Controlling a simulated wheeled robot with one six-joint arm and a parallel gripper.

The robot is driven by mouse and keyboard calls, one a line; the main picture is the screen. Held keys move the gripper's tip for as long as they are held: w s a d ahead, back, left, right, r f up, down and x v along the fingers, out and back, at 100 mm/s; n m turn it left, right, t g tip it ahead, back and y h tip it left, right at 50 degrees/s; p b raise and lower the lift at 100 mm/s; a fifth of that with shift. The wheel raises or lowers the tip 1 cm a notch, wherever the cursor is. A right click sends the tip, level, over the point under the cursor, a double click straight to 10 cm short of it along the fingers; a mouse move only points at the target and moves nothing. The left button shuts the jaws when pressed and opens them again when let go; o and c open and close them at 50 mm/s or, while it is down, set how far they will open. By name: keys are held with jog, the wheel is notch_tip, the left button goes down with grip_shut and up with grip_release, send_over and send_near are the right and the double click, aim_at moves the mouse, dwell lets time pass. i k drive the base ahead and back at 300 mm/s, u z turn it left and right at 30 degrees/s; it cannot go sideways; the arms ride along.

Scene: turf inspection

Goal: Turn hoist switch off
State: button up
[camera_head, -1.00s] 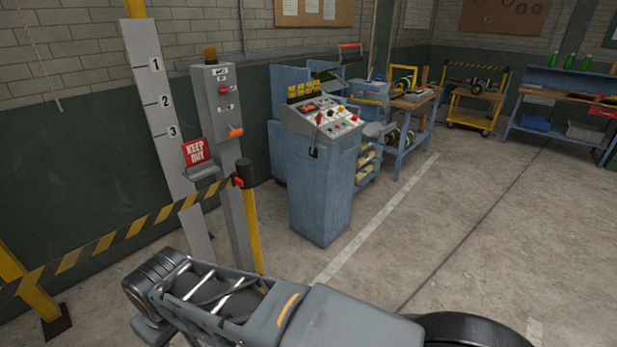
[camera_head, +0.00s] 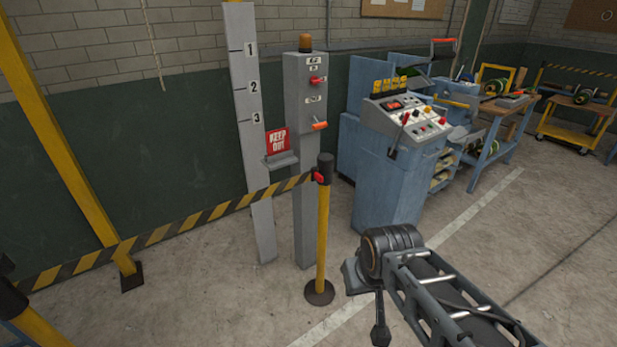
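A grey control post (camera_head: 306,130) stands left of centre with an amber beacon (camera_head: 305,42) on top. It carries a red switch knob (camera_head: 317,80) between small labels and an orange-handled lever (camera_head: 319,125) below. The labels are too small to read, so I cannot tell which control is the hoist switch or its setting. A blue console (camera_head: 390,180) to its right has several red, yellow and white knobs on its sloped panel (camera_head: 410,118). Part of my arm shows at the lower right, apart from the post. I cannot make out my gripper's fingers.
A yellow barrier post (camera_head: 322,235) stands before the control post, with a striped belt (camera_head: 170,230) running left. A numbered board (camera_head: 250,150) and a red KEEP OUT sign (camera_head: 278,140) are beside it. Workbenches (camera_head: 490,145) stand back right. Floor at right is open.

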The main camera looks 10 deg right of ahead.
aim_at(314, 80)
jog(key=u, duration=0.3)
jog(key=i, duration=1)
